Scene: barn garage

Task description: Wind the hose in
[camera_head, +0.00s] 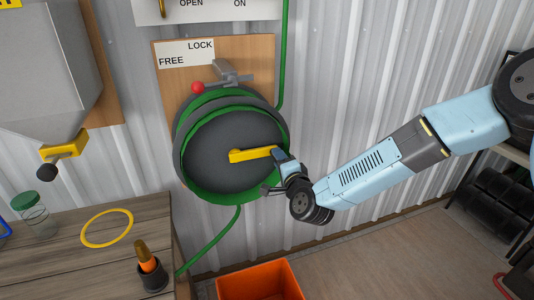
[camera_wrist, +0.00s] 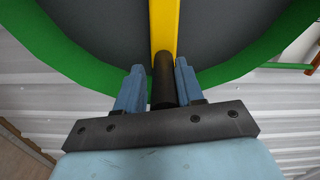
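The hose reel (camera_head: 215,150) is a dark grey drum with green hose (camera_head: 187,167) around its rim, on a wooden wall board. A yellow crank arm (camera_head: 250,154) runs from the drum's middle to the right; it also shows in the wrist view (camera_wrist: 163,25). Its black crank handle (camera_wrist: 163,80) stands between the fingers of my gripper (camera_wrist: 160,85), which are closed in close around it. In the head view my gripper (camera_head: 280,160) is at the crank's right end. A red-knobbed lever (camera_head: 198,87) on a grey bracket points left, below the word FREE.
An orange crate (camera_head: 258,280) stands on the floor below.

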